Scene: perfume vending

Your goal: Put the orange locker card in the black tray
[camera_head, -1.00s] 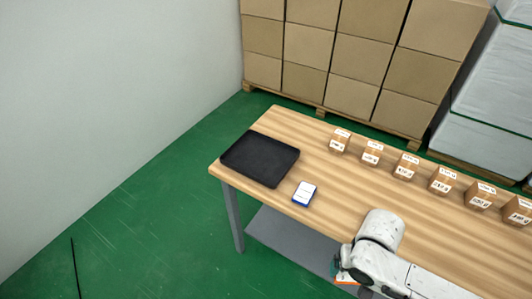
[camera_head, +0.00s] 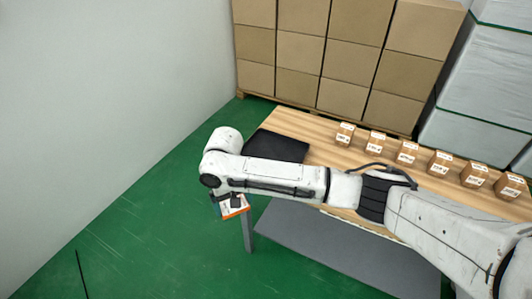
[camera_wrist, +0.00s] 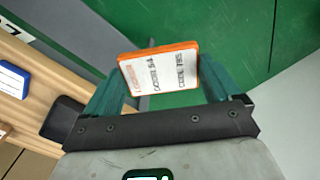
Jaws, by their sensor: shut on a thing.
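The orange-edged locker card (camera_head: 235,206) has a white printed face. In the wrist view the card (camera_wrist: 158,72) is pinched between the two green fingers of my gripper (camera_wrist: 160,82). In the head view my gripper (camera_head: 226,205) hangs past the table's near left corner, over the floor, with its fingers partly hidden by my arm. The black tray (camera_head: 277,146) lies on the table's left end, just beyond my arm, which covers its near part. A dark corner at the left of the wrist view (camera_wrist: 62,115) looks like the tray. The card is apart from it.
A blue-edged white card (camera_wrist: 13,80) lies on the wooden table (camera_head: 318,125) and shows only in the wrist view. A row of small brown boxes (camera_head: 407,152) stands along the far side. A grey lower shelf (camera_head: 330,245) sits under the table.

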